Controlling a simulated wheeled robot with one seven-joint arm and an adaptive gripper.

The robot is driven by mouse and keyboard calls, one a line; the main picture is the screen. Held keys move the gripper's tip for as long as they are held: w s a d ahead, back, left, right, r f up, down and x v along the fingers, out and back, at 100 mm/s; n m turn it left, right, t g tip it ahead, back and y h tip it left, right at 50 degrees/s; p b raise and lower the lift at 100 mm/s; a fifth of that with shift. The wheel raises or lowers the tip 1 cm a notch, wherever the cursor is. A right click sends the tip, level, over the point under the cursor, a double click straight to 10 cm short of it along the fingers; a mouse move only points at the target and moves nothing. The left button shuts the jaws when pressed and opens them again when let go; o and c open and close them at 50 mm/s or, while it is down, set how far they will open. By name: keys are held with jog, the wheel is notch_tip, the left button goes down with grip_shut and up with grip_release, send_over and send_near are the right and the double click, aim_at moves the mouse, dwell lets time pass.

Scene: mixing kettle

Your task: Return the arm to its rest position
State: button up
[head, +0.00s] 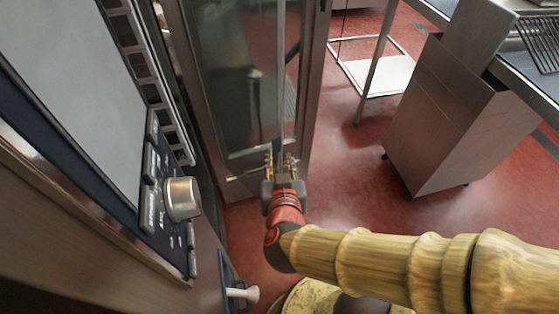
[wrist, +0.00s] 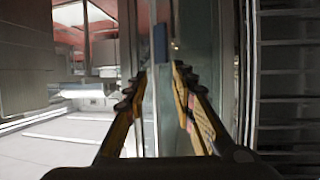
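My gripper (head: 281,162) is at the end of my outstretched arm, in front of a glass-panelled metal door (head: 235,75). In the wrist view its two yellow fingers (wrist: 160,72) stand apart, with nothing clearly gripped between them. A thin upright metal bar (head: 282,70) with a dark blue lower end rises just beyond the fingertips in the head view. The blue piece (wrist: 160,42) shows past the fingertips in the wrist view. I cannot tell whether the fingers touch the bar.
A control panel with a metal knob (head: 181,198) stands close on the left, with a white-ended lever (head: 245,294) below it. A steel cabinet (head: 440,125) stands at the right. A low white shelf (head: 380,75) is behind. Red floor (head: 350,180) lies open between.

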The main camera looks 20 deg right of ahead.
dwell(0.5)
jog(key=a+r+n+g+y, duration=0.2)
jog(key=a+r+n+y, duration=0.2)
jog(key=a+r+y, duration=0.4)
jog(key=s+d+f+m+g+h, duration=0.1)
jog(key=s+d+g+h, duration=0.3)
jog(key=s+d, duration=0.7)
jog(key=shift+s+d+f+g, duration=0.2)
jog(key=shift+d+f+g, duration=0.1)
jog(key=shift+d+g, duration=0.5)
jog(key=shift+a, duration=0.1)
